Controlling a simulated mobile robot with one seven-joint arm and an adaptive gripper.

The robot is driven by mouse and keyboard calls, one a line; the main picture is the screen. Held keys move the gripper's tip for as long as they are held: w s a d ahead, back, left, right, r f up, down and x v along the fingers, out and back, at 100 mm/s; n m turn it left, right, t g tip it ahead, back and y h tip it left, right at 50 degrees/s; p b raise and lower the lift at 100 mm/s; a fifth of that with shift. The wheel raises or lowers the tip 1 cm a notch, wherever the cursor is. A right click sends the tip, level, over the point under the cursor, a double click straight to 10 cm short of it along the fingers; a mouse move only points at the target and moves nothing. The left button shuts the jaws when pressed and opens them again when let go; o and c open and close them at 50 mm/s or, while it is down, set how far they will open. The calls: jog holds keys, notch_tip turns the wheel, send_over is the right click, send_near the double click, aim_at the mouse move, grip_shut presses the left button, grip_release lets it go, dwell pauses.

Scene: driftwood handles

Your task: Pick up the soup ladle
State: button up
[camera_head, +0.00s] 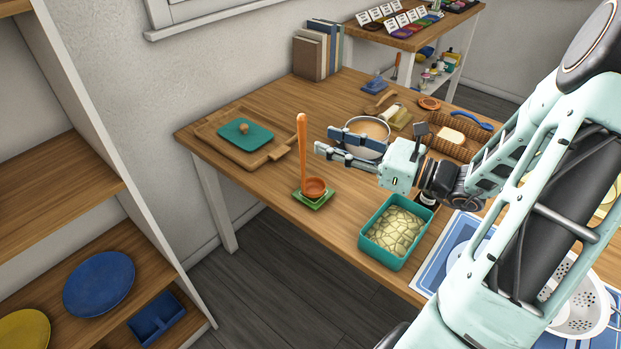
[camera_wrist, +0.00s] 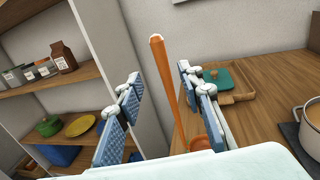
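The soup ladle (camera_head: 303,150) is orange with a long handle standing nearly upright. Its bowl (camera_head: 314,187) rests on a small green square holder (camera_head: 324,203) near the table's front edge. My gripper (camera_head: 323,141) is open and empty, just right of the ladle's handle in the head view, with its fingers pointing left toward it. In the wrist view the ladle (camera_wrist: 166,75) rises between the two blue-padded fingers (camera_wrist: 155,105), nearer the right finger. Whether the handle is between the fingertips or beyond them I cannot tell for sure; no contact shows.
A pot (camera_head: 367,153) stands behind my gripper. A teal container (camera_head: 378,251) is at the front edge. A wooden tray with a teal board (camera_head: 246,139) lies to the left. Books (camera_head: 309,57) stand at the back. A shelf unit (camera_head: 75,186) is at the left.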

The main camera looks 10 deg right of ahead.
send_over(303, 163)
jog(key=w, duration=0.1)
jog(key=shift+d+f+b, duration=0.15)
jog(key=shift+f+b, duration=0.2)
grip_shut()
